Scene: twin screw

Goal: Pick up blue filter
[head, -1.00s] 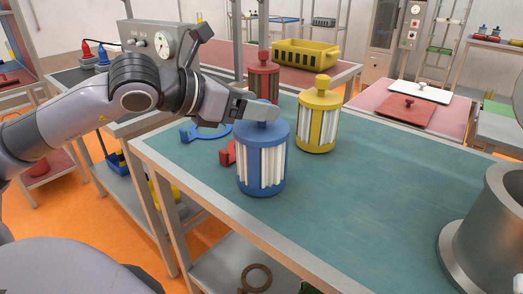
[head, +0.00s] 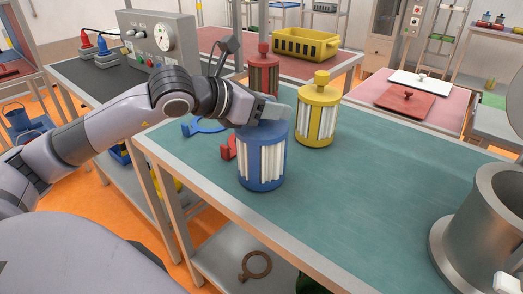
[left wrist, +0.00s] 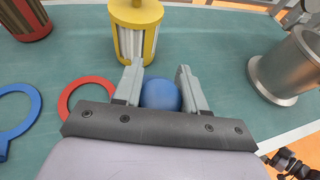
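The blue filter (head: 263,160) stands upright on the green-topped table, a blue cylinder with white pleats. My left gripper (head: 275,113) is at its top in the head view and hides its knob there. In the left wrist view, the round blue knob (left wrist: 160,95) lies between the two spread fingers of my left gripper (left wrist: 162,72). The fingers look open on either side of the knob; I cannot tell whether they touch it. My right gripper cannot be made out.
A yellow filter (head: 317,112) stands just behind right, and a red filter (head: 263,78) behind. A blue ring (left wrist: 16,112) and a red ring (left wrist: 72,97) lie on the table. A grey metal cylinder (head: 483,225) stands at the right. The table's middle right is clear.

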